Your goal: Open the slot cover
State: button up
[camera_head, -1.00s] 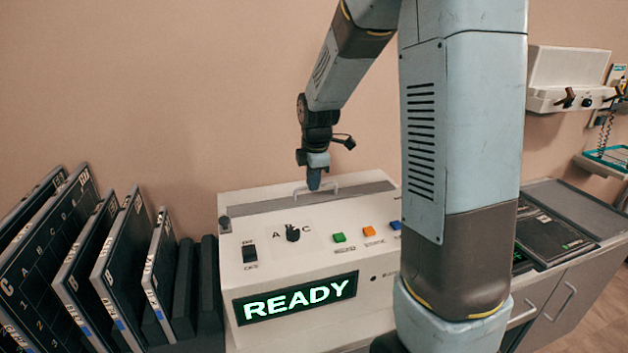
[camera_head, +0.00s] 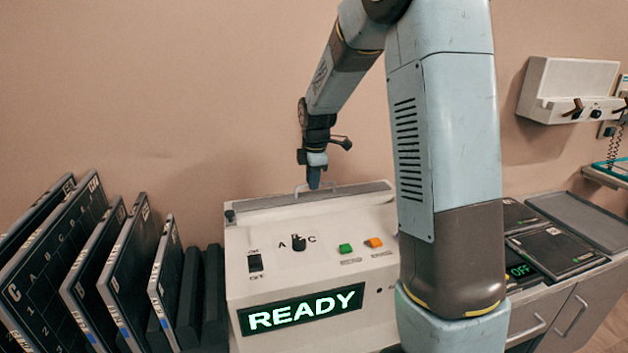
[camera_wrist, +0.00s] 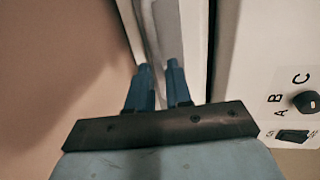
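The slot cover (camera_head: 350,193) is a grey strip along the back of the white console's top. A thin pale handle (camera_head: 299,190) stands up from it. My gripper (camera_head: 314,186) points down at this handle in the head view. In the wrist view the two blue fingers of my gripper (camera_wrist: 160,75) are a little apart, with a narrow pale grey strip running up between and beyond them. I cannot tell whether the fingers press on the handle or only stand around it. The cover looks closed, lying along the console top.
The white console (camera_head: 375,215) has a READY display (camera_head: 300,309), a knob (camera_head: 298,243), a switch (camera_head: 255,262), and green and orange buttons. Dark panels (camera_head: 60,245) stand at the left. A counter with flat panels (camera_head: 556,250) is at the right. The wall is close behind.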

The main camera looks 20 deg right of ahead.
jog(key=shift+o, duration=1.3)
notch_tip(320, 180, up, 13)
jog(key=s, duration=0.2)
jog(key=shift+s+r, duration=0.15)
jog(key=shift+s, duration=0.2)
jog(key=s+r+m+t, duration=0.1)
jog(key=s+r+m, duration=0.25)
jog(key=s, duration=0.55)
jog(key=s+r+m+t, duration=0.1)
jog(key=s+r+m, duration=0.1)
jog(key=s+m, duration=0.45)
jog(key=s+d+f+m+t, duration=0.1)
jog(key=s+f+m, duration=0.2)
jog(key=s+m, duration=0.5)
jog(key=s, duration=0.9)
jog(key=shift+f, duration=0.2)
